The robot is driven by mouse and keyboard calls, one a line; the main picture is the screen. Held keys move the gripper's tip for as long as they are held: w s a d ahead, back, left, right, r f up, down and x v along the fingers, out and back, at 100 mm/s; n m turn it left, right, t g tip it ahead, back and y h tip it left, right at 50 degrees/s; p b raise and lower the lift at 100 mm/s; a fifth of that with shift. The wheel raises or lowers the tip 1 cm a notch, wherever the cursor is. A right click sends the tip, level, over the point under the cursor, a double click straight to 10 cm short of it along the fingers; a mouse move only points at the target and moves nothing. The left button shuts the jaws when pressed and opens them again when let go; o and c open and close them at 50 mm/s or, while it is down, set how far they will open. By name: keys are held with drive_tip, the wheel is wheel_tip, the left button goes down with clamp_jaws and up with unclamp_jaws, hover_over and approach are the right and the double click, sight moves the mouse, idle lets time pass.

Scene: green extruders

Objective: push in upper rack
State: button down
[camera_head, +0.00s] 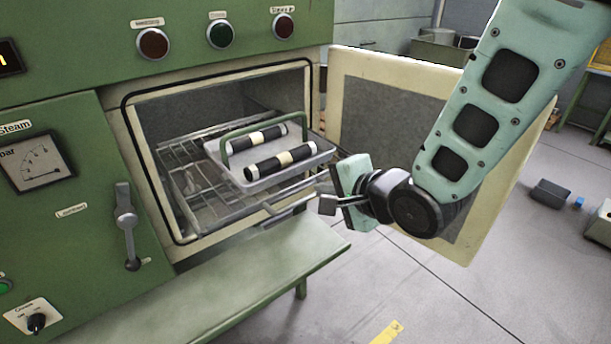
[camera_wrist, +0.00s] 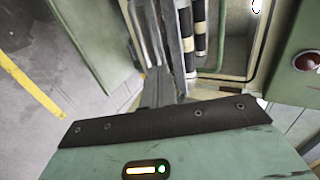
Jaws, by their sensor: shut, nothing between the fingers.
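The green machine's chamber is open, with wire racks (camera_head: 196,207) inside. A grey tray (camera_head: 215,151) with a green handle (camera_head: 227,149) sits on the upper rack level and reaches to the chamber mouth. Two black cylinders (camera_head: 265,138) with cream bands lie on the tray; they also show in the wrist view (camera_wrist: 199,30). My gripper (camera_head: 326,200) is shut and empty at the front of the racks, just outside the opening. In the wrist view its fingers (camera_wrist: 158,85) point at metal rack bars (camera_wrist: 153,32). I cannot tell whether they touch.
The cream-edged door (camera_head: 345,110) stands open to the right, behind my arm. A green shelf (camera_head: 270,275) juts out below the opening. A lever (camera_head: 125,225) and gauge (camera_head: 40,165) are on the left panel. The floor at lower right is clear.

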sight(295, 188)
drive_tip(key=p+x, duration=0.3)
drive_tip(key=x, duration=0.5)
drive_tip(key=shift+f, duration=0.15)
